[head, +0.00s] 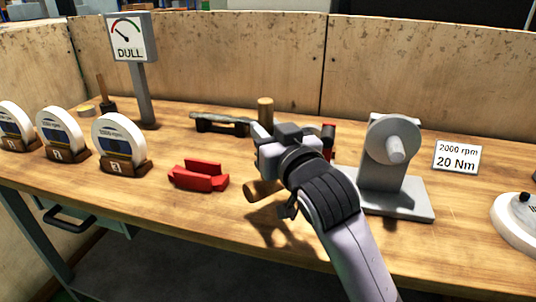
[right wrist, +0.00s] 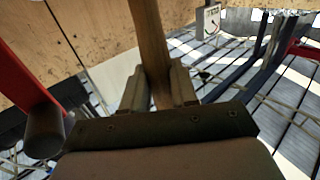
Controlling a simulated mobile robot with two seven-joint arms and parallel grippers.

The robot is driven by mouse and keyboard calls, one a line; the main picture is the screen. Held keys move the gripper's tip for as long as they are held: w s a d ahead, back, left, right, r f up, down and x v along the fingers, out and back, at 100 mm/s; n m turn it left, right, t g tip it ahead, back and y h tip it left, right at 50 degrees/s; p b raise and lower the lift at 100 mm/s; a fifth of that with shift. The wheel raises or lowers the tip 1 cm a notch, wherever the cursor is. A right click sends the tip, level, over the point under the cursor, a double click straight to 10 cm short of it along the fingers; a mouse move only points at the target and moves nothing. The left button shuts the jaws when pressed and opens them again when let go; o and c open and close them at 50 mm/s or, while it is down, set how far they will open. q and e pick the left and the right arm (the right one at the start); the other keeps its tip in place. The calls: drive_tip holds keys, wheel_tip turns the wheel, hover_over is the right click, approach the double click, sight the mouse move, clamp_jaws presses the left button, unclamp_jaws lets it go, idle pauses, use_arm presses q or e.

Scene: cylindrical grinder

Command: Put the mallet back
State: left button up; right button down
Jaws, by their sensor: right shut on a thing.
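My right gripper (head: 262,148) is above the bench in the middle of the head view. It is shut on a wooden handle, which I take to be the mallet (right wrist: 150,45); the handle runs up between the two fingers in the right wrist view. In the head view a round wooden piece of the mallet (head: 262,190) shows below the gripper, partly hidden by it. A wooden cylinder (head: 265,110) stands up behind the gripper; I cannot tell whether it belongs to the mallet. My left gripper is not in view.
A grey-black tool (head: 220,124) lies behind the gripper. Red blocks (head: 199,176) lie left. A grey stand with a wheel (head: 393,150) and a 20 Nm sign (head: 457,158) are right. Numbered wheels (head: 119,145), a DULL gauge (head: 133,38) and a brush (head: 105,95) stand left.

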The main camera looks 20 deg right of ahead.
drive_tip(key=shift+f+b, duration=0.35)
drive_tip(key=shift+f, duration=1.65)
drive_tip(key=shift+f, duration=0.15)
drive_tip(key=c, duration=0.9)
unclamp_jaws()
drive_tip(key=shift+o, duration=0.2)
drive_tip(key=shift+s, duration=0.1)
drive_tip(key=s+p, duration=0.3)
drive_tip(key=s, duration=0.8)
drive_tip(key=shift+s+d, duration=0.4)
